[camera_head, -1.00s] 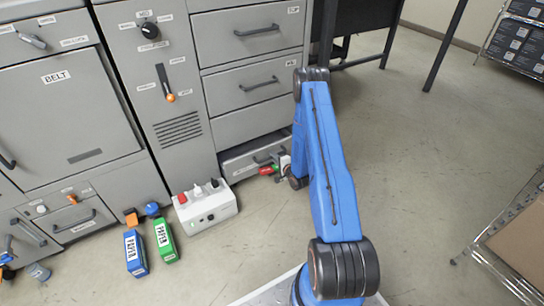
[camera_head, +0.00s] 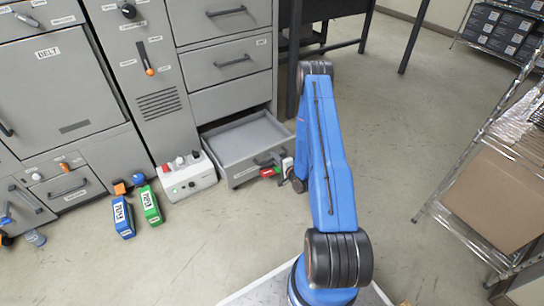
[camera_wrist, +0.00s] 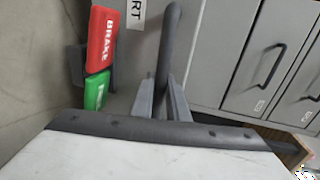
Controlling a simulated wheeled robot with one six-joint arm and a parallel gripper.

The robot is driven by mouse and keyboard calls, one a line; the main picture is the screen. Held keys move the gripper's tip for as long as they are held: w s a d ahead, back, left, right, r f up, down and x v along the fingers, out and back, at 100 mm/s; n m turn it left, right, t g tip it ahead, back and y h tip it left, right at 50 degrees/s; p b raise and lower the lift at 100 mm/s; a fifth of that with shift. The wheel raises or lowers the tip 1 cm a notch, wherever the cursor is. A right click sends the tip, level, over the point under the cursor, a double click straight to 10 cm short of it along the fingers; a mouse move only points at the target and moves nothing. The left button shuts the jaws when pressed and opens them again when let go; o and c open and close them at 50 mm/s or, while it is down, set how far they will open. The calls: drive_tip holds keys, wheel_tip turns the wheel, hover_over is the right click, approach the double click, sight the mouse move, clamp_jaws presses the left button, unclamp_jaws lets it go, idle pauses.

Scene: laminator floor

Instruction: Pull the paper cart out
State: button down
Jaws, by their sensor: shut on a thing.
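The paper cart (camera_head: 238,141) is a low grey drawer-like tray under the cabinet, and it stands well out from the cabinet front. Its inside looks empty. My gripper (camera_wrist: 166,103) is shut on the cart's dark bar handle (camera_wrist: 172,45) in the wrist view. In the head view my blue arm reaches down to the cart's front, and the wrist partly hides the handle. A brake pedal with a red part marked BRAKE (camera_wrist: 102,40) and a green part (camera_wrist: 96,90) sits on the cart front beside the handle.
A white control box (camera_head: 187,177) with a red button stands just left of the cart. Blue (camera_head: 122,218) and green (camera_head: 149,205) paper packs lie on the floor further left. A wire shelf with a cardboard box (camera_head: 497,198) stands at right. Floor between is clear.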

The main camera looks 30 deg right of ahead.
drive_tip(key=shift+s, duration=0.5)
drive_tip(key=c, duration=1.7)
unclamp_jaws()
drive_tip(key=v, duration=1.7)
drive_tip(key=shift+s, duration=0.2)
